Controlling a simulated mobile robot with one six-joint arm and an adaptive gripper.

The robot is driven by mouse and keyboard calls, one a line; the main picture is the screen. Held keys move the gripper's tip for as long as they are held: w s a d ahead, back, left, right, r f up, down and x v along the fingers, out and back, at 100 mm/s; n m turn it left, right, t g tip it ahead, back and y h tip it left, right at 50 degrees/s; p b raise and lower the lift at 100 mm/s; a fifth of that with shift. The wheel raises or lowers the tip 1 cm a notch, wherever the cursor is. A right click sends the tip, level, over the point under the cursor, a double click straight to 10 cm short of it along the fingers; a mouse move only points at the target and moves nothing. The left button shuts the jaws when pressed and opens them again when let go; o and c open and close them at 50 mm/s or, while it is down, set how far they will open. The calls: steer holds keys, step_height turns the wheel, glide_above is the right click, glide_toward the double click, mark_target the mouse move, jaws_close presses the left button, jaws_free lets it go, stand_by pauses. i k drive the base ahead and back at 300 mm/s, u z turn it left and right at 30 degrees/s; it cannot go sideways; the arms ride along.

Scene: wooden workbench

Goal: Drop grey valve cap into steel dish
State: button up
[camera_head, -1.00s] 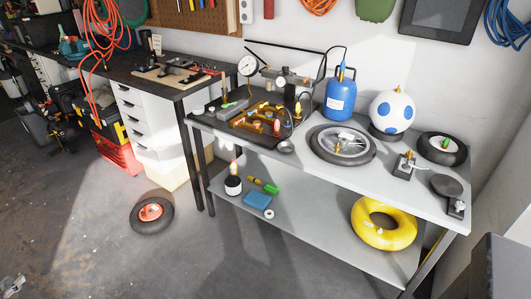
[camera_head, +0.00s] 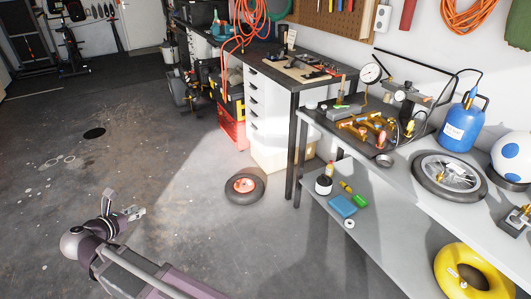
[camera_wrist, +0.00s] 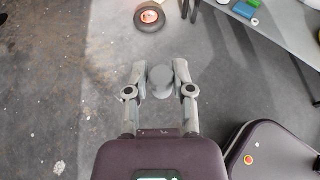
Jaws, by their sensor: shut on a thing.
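My gripper (camera_head: 137,213) is out over the open floor at the lower left of the head view, well away from the bench. In the wrist view my gripper (camera_wrist: 160,70) has its two fingers closed on a grey rounded piece, the grey valve cap (camera_wrist: 161,80). The cap is too small to make out clearly in the head view. The steel dish (camera_head: 384,160) is a small round metal bowl on the grey bench top, in front of the dark mat with the brass parts. The dish is not visible in the wrist view.
The grey bench (camera_head: 408,188) carries a spoked wheel (camera_head: 428,188), a blue canister (camera_head: 461,125) and a pressure gauge (camera_head: 371,73). Its lower shelf holds a yellow tube (camera_head: 447,264) and a blue box (camera_head: 342,206). A small tyre (camera_head: 232,191) lies on the floor.

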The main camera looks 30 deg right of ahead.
mark_target(384, 162)
steer(key=k, duration=1.05)
steer(key=z, duration=1.9)
steer(key=i, duration=0.9)
steer(key=u, duration=0.15)
